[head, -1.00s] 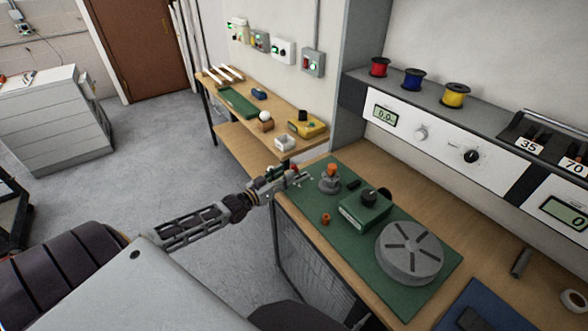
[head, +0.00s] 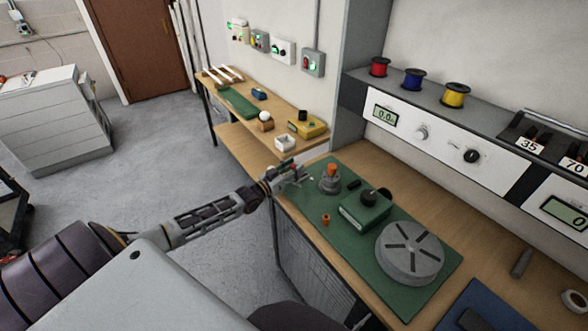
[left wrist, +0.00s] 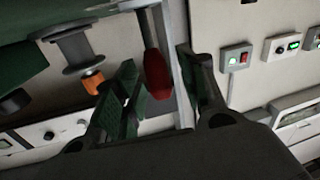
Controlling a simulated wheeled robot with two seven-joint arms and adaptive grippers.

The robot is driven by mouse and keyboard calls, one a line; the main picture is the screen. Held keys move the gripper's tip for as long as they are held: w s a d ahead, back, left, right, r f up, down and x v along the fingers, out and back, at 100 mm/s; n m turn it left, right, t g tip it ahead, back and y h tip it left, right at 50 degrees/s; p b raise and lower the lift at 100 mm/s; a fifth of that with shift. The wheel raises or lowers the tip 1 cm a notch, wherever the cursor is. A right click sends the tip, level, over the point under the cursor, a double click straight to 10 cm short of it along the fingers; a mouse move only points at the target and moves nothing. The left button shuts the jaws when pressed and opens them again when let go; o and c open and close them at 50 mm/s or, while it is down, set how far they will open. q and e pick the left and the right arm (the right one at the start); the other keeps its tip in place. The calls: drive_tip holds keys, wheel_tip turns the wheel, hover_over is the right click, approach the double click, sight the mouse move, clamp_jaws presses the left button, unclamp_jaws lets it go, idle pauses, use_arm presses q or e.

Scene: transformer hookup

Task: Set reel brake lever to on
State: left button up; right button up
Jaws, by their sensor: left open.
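A lever with a red knob (left wrist: 157,75), which looks like the reel brake lever, is between the spread fingers of my left gripper (left wrist: 160,90) in the left wrist view. The left gripper is open. The knob seems apart from both fingers; I cannot tell its exact depth. In the head view my left gripper (head: 294,176) is at the far left corner of the green mat (head: 325,240), and hides most of the lever there. A grey reel (head: 329,186) with an orange top stands just right of it; it also shows in the left wrist view (left wrist: 75,50). No on or off marking is readable.
A green box with a black knob (head: 365,210) and a grey slotted disc (head: 410,252) sit on the mat. A small orange piece (head: 325,219) lies near its front edge. A side bench (head: 255,105) with a yellow device (head: 308,127) stands behind.

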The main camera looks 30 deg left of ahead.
use_arm(q)
drive_tip(key=shift+w, duration=0.15)
clamp_jaws()
idle(0.4)
